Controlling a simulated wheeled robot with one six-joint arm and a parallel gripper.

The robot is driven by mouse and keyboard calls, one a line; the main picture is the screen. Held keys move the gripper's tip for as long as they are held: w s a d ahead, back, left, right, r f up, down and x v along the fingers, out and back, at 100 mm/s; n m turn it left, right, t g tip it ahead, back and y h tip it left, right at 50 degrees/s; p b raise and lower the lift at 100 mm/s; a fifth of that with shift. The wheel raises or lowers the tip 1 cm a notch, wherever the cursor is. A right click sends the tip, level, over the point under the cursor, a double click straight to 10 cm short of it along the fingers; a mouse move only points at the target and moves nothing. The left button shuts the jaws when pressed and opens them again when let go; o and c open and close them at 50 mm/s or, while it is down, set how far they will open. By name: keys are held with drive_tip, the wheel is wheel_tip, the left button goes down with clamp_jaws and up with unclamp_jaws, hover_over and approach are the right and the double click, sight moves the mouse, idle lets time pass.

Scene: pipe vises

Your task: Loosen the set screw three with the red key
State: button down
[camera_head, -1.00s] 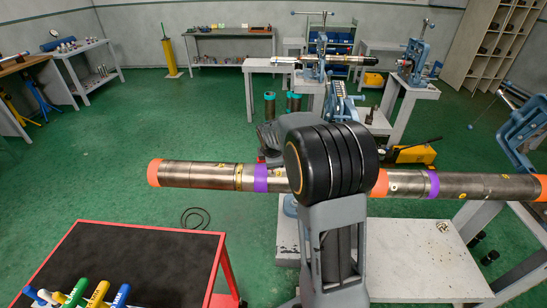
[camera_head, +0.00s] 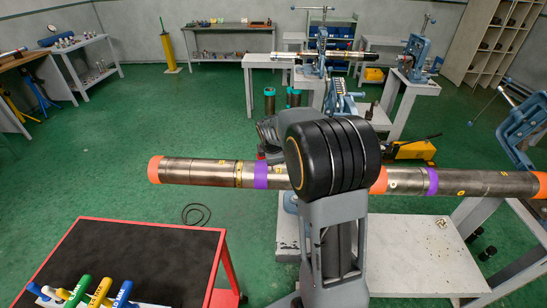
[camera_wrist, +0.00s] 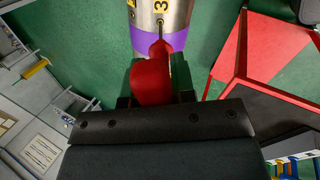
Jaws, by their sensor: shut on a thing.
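My gripper (camera_wrist: 155,97) is shut on the red key (camera_wrist: 150,82) in the wrist view. The key's narrow end points at the metal pipe (camera_wrist: 165,15), just below a yellow label with the number 3 (camera_wrist: 160,6), by the purple band (camera_wrist: 148,40). A small dark screw spot (camera_wrist: 160,23) shows there; I cannot tell whether the tip is seated in it. In the head view the long pipe (camera_head: 205,173) lies across the scene with orange ends and purple bands. My arm hides its middle, the gripper and the key there.
A red-framed cart with a black top (camera_head: 140,250) stands at the front left, holding blue, green and yellow keys (camera_head: 100,291). A white bench (camera_head: 400,255) is below the pipe. Blue vises (camera_head: 528,130) stand right and behind. Green floor is open at left.

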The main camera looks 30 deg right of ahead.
drive_tip(key=m+b, duration=0.1)
drive_tip(key=m, duration=0.1)
drive_tip(key=m+b, duration=0.1)
drive_tip(key=shift+f+m+b, duration=0.3)
drive_tip(key=shift+m+b, duration=0.1)
drive_tip(key=m+b, duration=0.1)
drive_tip(key=m, duration=0.2)
drive_tip(key=shift+s+a+b, duration=0.1)
drive_tip(key=shift+a+b, duration=0.05)
drive_tip(key=shift+b, duration=0.25)
drive_tip(key=m+b, duration=0.1)
drive_tip(key=m, duration=0.3)
drive_tip(key=shift+r, duration=0.1)
drive_tip(key=m+b, duration=0.2)
drive_tip(key=m, duration=0.1)
drive_tip(key=shift+a+m, duration=0.15)
drive_tip(key=shift+m, duration=0.15)
drive_tip(key=m+b, duration=0.1)
drive_tip(key=m, duration=0.2)
drive_tip(key=shift+a+b, duration=0.1)
drive_tip(key=shift+b, duration=0.25)
drive_tip(key=m+b, duration=0.1)
drive_tip(key=m, duration=0.2)
drive_tip(key=shift+a+m, duration=0.1)
drive_tip(key=shift+m, duration=0.2)
drive_tip(key=m, duration=0.3)
drive_tip(key=shift+r+b, duration=0.1)
drive_tip(key=shift+b, duration=0.3)
drive_tip(key=shift+f+b, duration=0.3)
drive_tip(key=shift+f, duration=0.2)
